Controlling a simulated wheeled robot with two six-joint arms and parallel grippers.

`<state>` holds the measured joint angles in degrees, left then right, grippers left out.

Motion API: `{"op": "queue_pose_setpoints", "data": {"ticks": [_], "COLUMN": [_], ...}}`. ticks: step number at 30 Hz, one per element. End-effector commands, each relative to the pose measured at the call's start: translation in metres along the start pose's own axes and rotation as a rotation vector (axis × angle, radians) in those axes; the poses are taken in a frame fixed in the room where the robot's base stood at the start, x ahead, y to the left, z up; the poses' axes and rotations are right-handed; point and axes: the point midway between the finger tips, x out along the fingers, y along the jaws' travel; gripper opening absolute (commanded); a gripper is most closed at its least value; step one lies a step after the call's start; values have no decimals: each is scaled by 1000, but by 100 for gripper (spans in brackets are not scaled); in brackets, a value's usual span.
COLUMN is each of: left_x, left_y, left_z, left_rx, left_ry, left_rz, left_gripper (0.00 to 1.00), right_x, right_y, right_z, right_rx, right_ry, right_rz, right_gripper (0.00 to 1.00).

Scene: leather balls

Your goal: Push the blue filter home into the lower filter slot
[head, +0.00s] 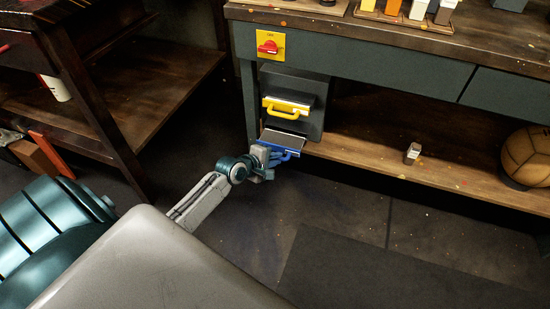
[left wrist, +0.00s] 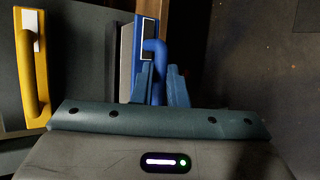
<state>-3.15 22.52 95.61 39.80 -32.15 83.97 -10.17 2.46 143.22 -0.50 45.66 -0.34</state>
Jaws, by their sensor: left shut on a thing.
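The blue filter (head: 283,141) sticks out of the lower part of the dark filter housing (head: 312,115), its grey top partly showing. The lower slot itself is hidden behind it. My left gripper (head: 274,158) is at the front of the blue filter, shut on its blue handle. In the left wrist view the blue filter (left wrist: 140,45) stands ahead, with its handle between the fingers of my left gripper (left wrist: 160,85). A yellow filter (head: 287,108) with a yellow handle sits above the blue one; it also shows in the left wrist view (left wrist: 30,70). My right gripper is not in view.
A yellow plate with a red knob (head: 270,46) is on the bench front above the housing. A small box (head: 412,153) and a leather ball (head: 527,157) rest on the lower shelf (head: 370,165). A wooden shelf unit (head: 130,110) stands at left. The floor in front is clear.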

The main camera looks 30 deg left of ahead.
Motion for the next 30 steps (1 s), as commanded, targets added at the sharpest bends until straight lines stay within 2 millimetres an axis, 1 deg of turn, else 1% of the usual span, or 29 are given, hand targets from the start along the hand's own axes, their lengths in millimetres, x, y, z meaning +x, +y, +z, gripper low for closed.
{"op": "queue_pose_setpoints", "data": {"ticks": [9,18,30], "left_x": [0,-1,0], "left_y": [0,1,1], "left_z": [0,0,0], "left_rx": [0,3,4], "left_ry": [0,-1,0], "left_rz": [2,10,12], "left_gripper": [0,0,0], "right_x": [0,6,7], "right_y": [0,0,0], "right_z": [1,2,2], "right_rx": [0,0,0], "right_ry": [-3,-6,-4], "right_rz": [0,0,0], "right_gripper": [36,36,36]}}
